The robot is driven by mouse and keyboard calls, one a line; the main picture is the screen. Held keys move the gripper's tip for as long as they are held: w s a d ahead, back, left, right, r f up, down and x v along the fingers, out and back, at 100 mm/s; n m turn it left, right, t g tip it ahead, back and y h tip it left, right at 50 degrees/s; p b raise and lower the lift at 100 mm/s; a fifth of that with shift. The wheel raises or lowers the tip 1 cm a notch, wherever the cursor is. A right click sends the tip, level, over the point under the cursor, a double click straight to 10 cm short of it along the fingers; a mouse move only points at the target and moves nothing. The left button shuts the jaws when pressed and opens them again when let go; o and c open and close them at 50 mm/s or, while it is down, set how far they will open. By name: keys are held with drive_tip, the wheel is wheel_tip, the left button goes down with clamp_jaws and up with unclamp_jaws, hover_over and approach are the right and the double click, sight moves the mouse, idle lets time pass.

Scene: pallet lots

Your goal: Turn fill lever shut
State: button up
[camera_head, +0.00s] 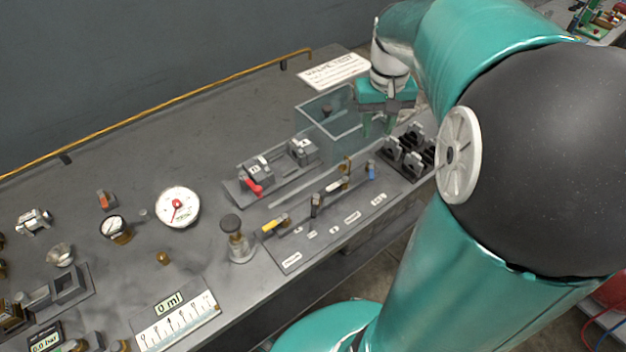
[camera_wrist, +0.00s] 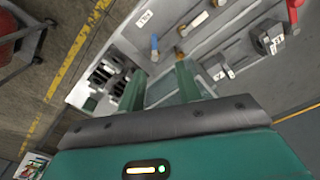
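A panel of levers (camera_head: 300,253) lies along the front edge of the bench. It carries a yellow-handled lever (camera_head: 271,227), a black one (camera_head: 316,204), a white one (camera_head: 335,186) and a blue one (camera_head: 371,170). My gripper (camera_head: 378,124) points down above the bench's right part, by the clear box. In the wrist view its two green fingers (camera_wrist: 160,80) stand apart with nothing held between them. The blue lever (camera_wrist: 154,47) shows just beyond the fingertips, apart from them.
A clear open box (camera_head: 330,122) stands behind the panel. A black slotted rack (camera_head: 410,150) is at the right end. A block with a red lever (camera_head: 252,187) sits behind the levers. Gauges, including a white dial (camera_head: 178,206), and a 0 ml scale (camera_head: 178,318) are at left.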

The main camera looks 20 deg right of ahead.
drive_tip(key=s+a+r+n+t, duration=0.1)
drive_tip(key=s+a+t, duration=0.1)
drive_tip(key=s+a, duration=0.3)
drive_tip(key=s+a+r+n+t, duration=0.2)
drive_tip(key=s+a, duration=0.3)
drive_tip(key=a, duration=0.9)
drive_tip(key=shift+s+a+t, duration=0.25)
drive_tip(key=shift+s+t, duration=0.1)
drive_tip(key=shift+t, duration=0.25)
